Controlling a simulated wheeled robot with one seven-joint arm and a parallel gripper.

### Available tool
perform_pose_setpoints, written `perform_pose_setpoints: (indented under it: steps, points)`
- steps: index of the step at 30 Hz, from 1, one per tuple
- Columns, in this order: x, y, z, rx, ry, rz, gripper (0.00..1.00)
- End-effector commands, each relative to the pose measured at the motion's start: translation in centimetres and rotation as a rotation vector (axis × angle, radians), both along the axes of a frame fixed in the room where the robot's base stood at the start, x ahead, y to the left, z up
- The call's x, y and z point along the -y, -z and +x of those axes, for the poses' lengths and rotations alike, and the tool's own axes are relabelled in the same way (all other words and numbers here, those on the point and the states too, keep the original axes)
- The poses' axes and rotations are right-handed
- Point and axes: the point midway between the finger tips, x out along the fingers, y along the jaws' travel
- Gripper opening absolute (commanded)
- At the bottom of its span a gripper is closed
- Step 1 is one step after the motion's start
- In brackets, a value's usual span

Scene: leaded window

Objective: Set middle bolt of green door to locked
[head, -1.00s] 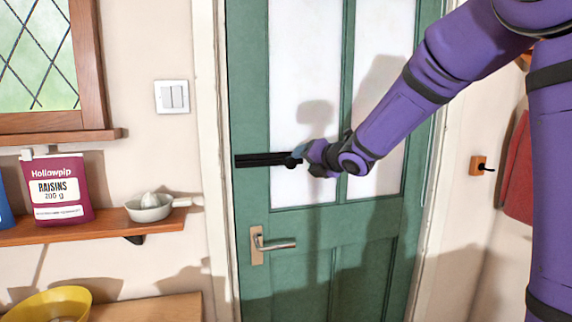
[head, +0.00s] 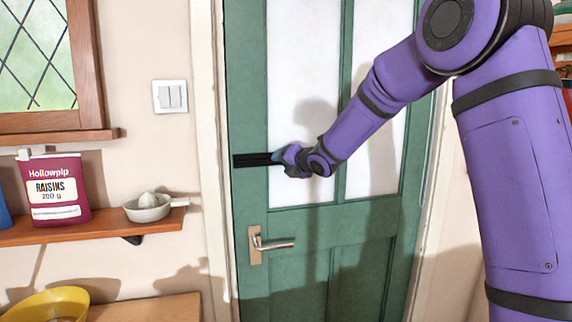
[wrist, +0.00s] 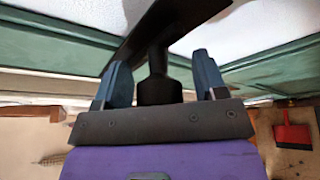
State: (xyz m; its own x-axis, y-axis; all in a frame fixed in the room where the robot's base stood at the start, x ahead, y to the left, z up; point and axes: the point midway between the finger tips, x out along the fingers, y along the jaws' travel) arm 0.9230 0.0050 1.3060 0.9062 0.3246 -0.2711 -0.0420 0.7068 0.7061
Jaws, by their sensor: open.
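The green door (head: 307,222) fills the middle of the head view and is closed against its white frame. The middle bolt (head: 252,160) is a black horizontal bar near the door's left edge; its right part is hidden by my gripper. In the wrist view, the bar (wrist: 180,22) runs diagonally at the top and its black knob (wrist: 160,62) points towards my palm. My gripper (head: 283,156) is at the bolt. Its two blue fingers (wrist: 160,78) are open, one on each side of the knob, with small gaps showing.
A metal lever handle (head: 268,245) sits on the door below the bolt. Left of the door are a light switch (head: 170,96) and a shelf (head: 110,226) with a raisins packet (head: 56,190) and a juicer (head: 148,208). A yellow bowl (head: 50,305) is lower left.

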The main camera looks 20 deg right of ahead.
Motion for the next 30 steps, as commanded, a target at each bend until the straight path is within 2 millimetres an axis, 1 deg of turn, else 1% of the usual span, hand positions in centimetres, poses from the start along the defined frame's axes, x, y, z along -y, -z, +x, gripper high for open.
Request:
perform_pose_setpoints:
  steps: [1,2,3,5,6,8,9,10,14,22,30]
  points:
    - [0.0,0.0,0.0,0.000,0.000,0.000,0.65]
    - [0.0,0.0,0.0,0.000,0.000,0.000,0.58]
    - [0.0,0.0,0.0,0.000,0.000,0.000,0.49]
    - [0.0,0.0,0.0,0.000,0.000,0.000,0.35]
    - [0.0,0.0,0.0,0.000,0.000,0.000,0.26]
    - [0.0,0.0,0.0,0.000,0.000,0.000,0.12]
    - [0.0,0.0,0.0,0.000,0.000,0.000,0.03]
    - [0.0,0.0,0.0,0.000,0.000,0.000,0.00]
    - [-0.4,0.0,0.0,0.000,-0.001,0.001,0.00]
    - [-3.1,0.0,0.0,0.000,-0.003,0.001,0.00]
    - [-3.5,0.0,0.0,0.001,-0.001,0.001,0.00]
